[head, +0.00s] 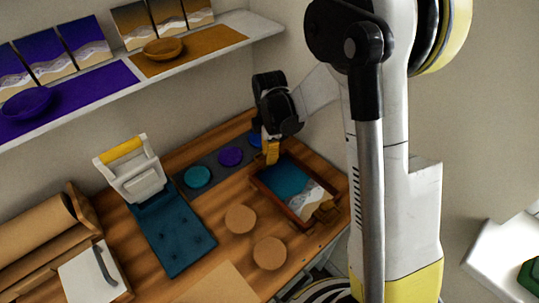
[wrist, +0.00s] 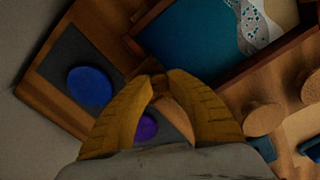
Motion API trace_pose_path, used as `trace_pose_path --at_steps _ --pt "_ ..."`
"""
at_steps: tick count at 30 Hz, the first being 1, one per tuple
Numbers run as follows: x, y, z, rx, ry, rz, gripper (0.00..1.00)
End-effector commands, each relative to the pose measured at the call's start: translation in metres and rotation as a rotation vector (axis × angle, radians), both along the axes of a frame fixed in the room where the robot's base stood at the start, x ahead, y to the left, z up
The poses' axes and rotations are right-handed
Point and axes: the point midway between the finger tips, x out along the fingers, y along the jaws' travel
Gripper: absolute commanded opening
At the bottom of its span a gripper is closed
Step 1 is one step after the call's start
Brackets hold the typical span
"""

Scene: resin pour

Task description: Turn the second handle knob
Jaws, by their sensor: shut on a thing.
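The wooden tray (head: 295,191) lies at the right of the bench, with teal, white and sand-coloured resin inside. In the wrist view the tray's rim (wrist: 228,76) runs just beyond my fingertips. My gripper (head: 271,158) points down at the tray's back-left end. In the wrist view the yellow fingers of my gripper (wrist: 159,84) are closed around a small brown handle knob (wrist: 159,85) at that end. The fingers hide most of the knob, so its turn angle cannot be told. A brown handle (head: 326,212) shows at the tray's opposite end.
A dark strip (head: 213,168) holds teal (head: 198,177), purple (head: 230,156) and blue (wrist: 90,87) round pots beside my gripper. Two cork discs (head: 241,219) (head: 270,253) lie in front of the tray.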

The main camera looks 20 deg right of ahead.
Motion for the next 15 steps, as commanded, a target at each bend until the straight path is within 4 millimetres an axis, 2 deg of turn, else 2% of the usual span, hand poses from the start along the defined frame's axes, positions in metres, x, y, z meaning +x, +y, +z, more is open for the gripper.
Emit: trace_pose_path --at_steps 15 --pt "-0.0003 0.0 -0.0002 0.0 0.0 -0.487 0.0"
